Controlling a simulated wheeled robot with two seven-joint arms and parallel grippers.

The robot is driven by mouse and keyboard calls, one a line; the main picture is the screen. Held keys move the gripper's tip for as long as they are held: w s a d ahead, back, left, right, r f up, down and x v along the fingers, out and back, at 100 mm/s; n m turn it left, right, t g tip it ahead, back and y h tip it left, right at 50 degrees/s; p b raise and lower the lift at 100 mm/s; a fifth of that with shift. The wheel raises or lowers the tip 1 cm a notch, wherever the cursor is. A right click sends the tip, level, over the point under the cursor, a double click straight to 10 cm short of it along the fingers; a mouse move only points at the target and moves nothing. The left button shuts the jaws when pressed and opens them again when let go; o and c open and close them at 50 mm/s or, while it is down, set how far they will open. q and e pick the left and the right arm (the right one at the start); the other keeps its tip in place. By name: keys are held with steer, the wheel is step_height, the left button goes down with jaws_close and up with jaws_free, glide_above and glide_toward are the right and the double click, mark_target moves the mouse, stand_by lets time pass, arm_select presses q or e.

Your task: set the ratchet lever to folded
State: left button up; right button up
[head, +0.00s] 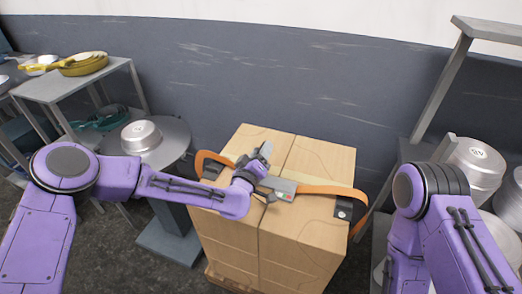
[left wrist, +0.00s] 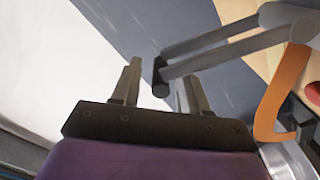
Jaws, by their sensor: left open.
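The ratchet (head: 283,187), a grey body with a small red mark, sits on the orange strap (head: 325,190) over the cardboard boxes (head: 310,160). In the left wrist view, its lever (left wrist: 230,45) shows as two grey bars raised off the ratchet, with a dark end. My left gripper (head: 258,164) is at the ratchet, on its left side. In the left wrist view the gripper (left wrist: 158,74) is open, and the lever's end lies between or just beyond its fingers; contact is unclear. In the head view my arm and gripper partly hide the lever. My right gripper is out of view.
A round grey stand (head: 172,140) with a metal pan (head: 141,137) is left of the boxes. A grey table (head: 70,85) with yellow pans (head: 82,63) stands further left. A shelf (head: 440,90) and metal pots (head: 478,160) are at right. A wall is behind.

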arm_select(q)
jaws_close()
steer(key=shift+f, duration=0.1)
steer(key=shift+s+d+f+m+b, duration=0.35)
steer(key=shift+d+f+m+b, duration=0.15)
steer(key=shift+d+m, duration=0.65)
steer(key=shift+s+d+f+m+b, duration=0.35)
steer(key=shift+d+f+m, duration=0.15)
steer(key=shift+d+m, duration=0.6)
steer(key=shift+s+d+f+m+b, duration=0.45)
steer(key=shift+d+m, duration=0.45)
steer(key=shift+m, duration=0.45)
steer(key=shift+w+f, duration=0.1)
